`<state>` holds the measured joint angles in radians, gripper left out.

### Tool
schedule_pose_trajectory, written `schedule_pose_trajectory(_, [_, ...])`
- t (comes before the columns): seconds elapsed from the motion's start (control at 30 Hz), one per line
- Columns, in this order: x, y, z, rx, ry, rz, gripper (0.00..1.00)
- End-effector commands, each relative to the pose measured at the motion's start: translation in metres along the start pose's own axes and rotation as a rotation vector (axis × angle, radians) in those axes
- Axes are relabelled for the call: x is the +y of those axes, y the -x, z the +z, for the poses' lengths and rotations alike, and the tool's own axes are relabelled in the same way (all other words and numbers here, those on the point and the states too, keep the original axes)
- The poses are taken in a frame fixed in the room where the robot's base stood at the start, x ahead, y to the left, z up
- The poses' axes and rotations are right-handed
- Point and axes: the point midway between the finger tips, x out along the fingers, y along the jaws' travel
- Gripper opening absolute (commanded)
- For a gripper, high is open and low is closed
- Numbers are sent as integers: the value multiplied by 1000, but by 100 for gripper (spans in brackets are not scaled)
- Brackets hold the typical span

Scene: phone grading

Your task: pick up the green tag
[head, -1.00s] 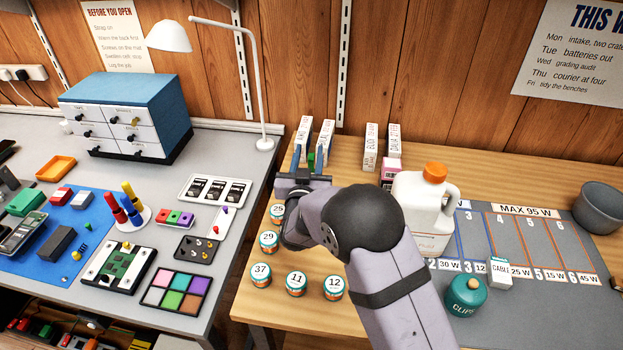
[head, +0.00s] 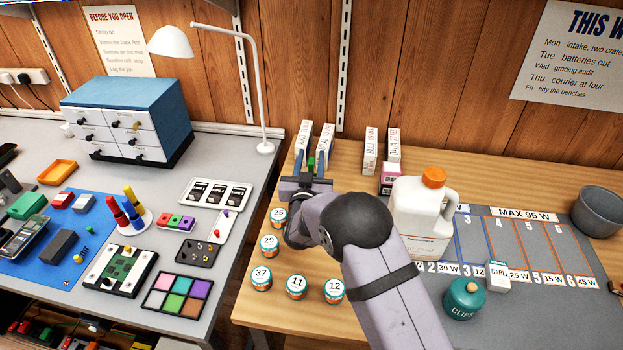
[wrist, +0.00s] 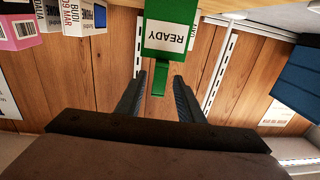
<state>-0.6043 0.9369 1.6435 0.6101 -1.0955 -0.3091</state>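The green tag (wrist: 168,27) hangs at the top middle of the wrist view, its white READY label upside down. Its narrow green end (wrist: 160,80) reaches down between the tips of my gripper (wrist: 158,88). The two dark fingers are open, with a gap on each side of that end. In the head view the tag is a small green patch (head: 311,163) between the fingers of my gripper (head: 309,171), near two white boxes. Most of the tag is hidden there.
Two white labelled boxes (head: 325,146) stand behind my gripper. More boxes (head: 371,150) and a pink box (head: 390,178) stand to the right. A white jug (head: 418,215) with an orange cap is right of my arm. Numbered jars (head: 269,246) stand in front.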

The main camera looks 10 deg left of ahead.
Motion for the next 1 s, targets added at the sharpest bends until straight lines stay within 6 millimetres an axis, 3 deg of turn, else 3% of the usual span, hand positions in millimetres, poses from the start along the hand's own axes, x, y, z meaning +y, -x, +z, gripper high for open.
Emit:
schedule_pose_trajectory(0.33, [4, -36, -2, 0, 0, 1, 34])
schedule_pose_trajectory(0.73, [3, -42, -1, -1, 1, 0, 34])
schedule_pose_trajectory(0.87, [3, -42, -1, 0, 1, 0, 3])
schedule_pose_trajectory(1.0, [3, -42, -2, 0, 1, 0, 0])
